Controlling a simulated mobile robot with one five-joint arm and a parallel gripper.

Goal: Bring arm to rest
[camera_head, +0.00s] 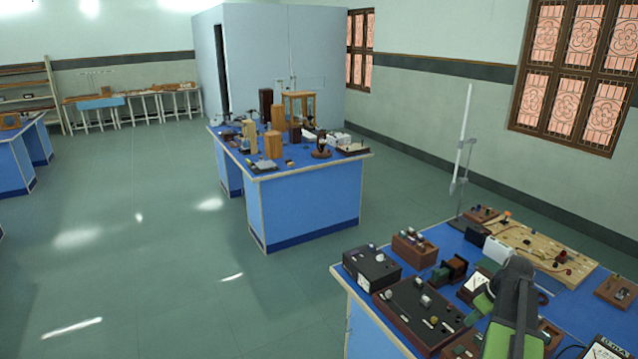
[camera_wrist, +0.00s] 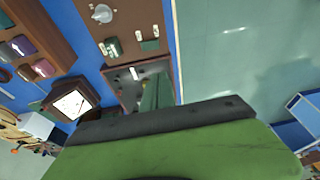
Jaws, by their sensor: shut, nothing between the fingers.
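My arm (camera_head: 513,310), dark grey and green, reaches in from the bottom right of the head view, over the near blue bench (camera_head: 365,318). My gripper (camera_head: 484,302) is low, close to the instruments on that bench. In the wrist view my gripper (camera_wrist: 156,88) shows as narrow green fingers, shut and empty, in front of a dark instrument box. I cannot tell whether the fingertips touch the box.
Black-topped boxes (camera_head: 372,268), a white-faced meter (camera_wrist: 72,104) and a wooden circuit board (camera_head: 540,250) crowd the near bench. A tall white rod (camera_head: 463,130) stands there. Another blue bench (camera_head: 305,205) holds several instruments. The floor (camera_head: 170,250) at left is clear.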

